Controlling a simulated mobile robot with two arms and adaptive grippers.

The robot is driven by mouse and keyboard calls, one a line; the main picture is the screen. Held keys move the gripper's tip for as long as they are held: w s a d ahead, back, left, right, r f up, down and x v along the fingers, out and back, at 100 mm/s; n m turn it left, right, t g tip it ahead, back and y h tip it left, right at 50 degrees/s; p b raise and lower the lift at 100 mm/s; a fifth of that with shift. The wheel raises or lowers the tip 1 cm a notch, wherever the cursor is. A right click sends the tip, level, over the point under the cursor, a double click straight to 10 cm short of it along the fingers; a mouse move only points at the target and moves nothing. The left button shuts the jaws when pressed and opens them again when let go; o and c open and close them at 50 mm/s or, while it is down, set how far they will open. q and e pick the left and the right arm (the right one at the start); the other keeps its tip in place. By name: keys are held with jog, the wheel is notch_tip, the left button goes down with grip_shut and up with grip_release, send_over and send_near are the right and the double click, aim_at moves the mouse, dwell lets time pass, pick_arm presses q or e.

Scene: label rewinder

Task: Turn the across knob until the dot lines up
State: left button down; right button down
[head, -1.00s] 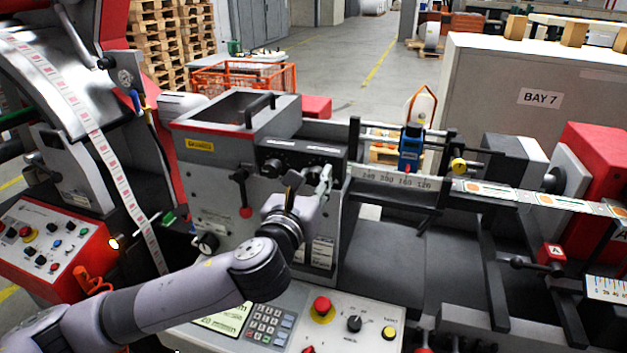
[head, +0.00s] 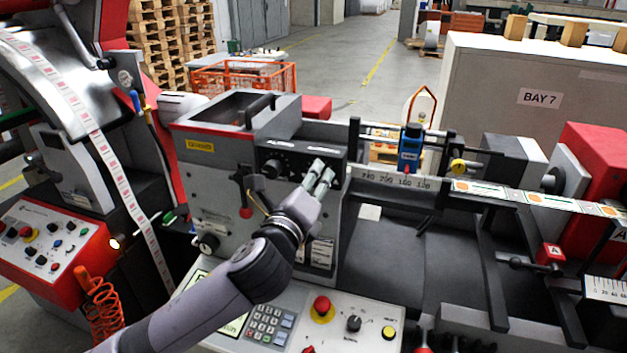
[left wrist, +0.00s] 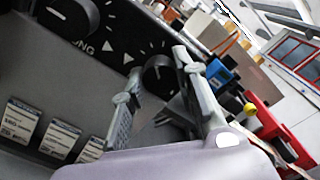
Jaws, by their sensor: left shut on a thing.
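The black knob panel (head: 283,157) is on the front of the grey machine head. My left gripper (head: 322,170) is at its right end, in front of the right-hand knob, which it hides in the head view. In the left wrist view the across knob (left wrist: 158,72) is a dark round knob with a light line, between the fingers of my left gripper (left wrist: 158,88). The gripper is shut on it. White triangles and tick marks lie beside it. I cannot make out a dot. My right gripper is not in view.
A second black knob (head: 271,168) is left on the same panel; it also shows in the left wrist view (left wrist: 72,17), near letters ending in "NG". A red-tipped lever (head: 245,212) hangs below left. A blue sensor block (head: 410,148) stands right of the panel.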

pick_arm(q)
jog(key=shift+n, duration=0.7)
jog(key=c, duration=1.2)
grip_release()
jog(key=shift+c, duration=0.2)
jog(key=shift+s, duration=0.1)
jog(key=v, duration=1.2)
jog(key=shift+n, duration=0.3)
